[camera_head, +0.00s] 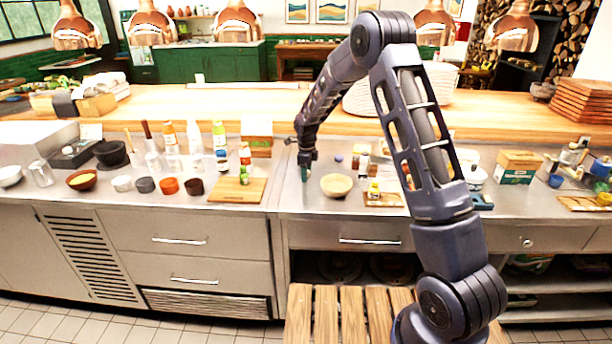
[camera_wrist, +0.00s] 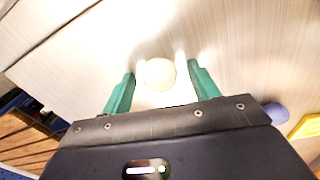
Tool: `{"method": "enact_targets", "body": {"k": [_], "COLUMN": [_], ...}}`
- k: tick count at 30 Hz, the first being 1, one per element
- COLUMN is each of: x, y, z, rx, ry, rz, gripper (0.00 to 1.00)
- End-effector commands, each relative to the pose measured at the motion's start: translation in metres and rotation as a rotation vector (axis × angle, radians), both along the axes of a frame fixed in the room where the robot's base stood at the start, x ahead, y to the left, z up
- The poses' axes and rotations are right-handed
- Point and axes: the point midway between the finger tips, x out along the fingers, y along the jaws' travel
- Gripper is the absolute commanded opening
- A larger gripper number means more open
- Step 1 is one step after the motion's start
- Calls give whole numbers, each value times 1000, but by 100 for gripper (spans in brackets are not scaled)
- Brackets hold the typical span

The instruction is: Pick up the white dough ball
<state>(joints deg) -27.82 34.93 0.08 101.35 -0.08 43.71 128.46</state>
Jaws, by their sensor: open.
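The white dough ball (camera_wrist: 158,74) shows in the wrist view on the brushed metal counter, a pale round lump. My gripper (camera_wrist: 161,76) is open, with one green finger to the left of the ball and one to the right. Gaps show between the ball and both fingers. In the head view my gripper (camera_head: 306,171) points down at the counter, left of a pale wooden bowl (camera_head: 336,185). I cannot make out the dough ball in that view.
A cutting board (camera_head: 237,190) with small bottles lies to the left, and a small tray (camera_head: 383,200) with jars to the right. A raised wooden counter (camera_head: 200,101) runs behind. A wooden slatted surface (camera_head: 345,310) is in front.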

Motion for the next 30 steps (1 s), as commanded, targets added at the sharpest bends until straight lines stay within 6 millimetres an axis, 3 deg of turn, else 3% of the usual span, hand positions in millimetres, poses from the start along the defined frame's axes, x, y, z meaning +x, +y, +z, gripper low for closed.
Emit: {"method": "enact_targets", "body": {"k": [2,9,20,26,30], "x": [0,0,0,1,0], "y": [0,0,0,0,1], "z": [0,0,5,34,68], "rx": [0,0,1,2,2], "ry": [0,0,-1,-3,-3], "rz": [0,0,0,-1,1], "gripper": [60,13,12,12,12]}}
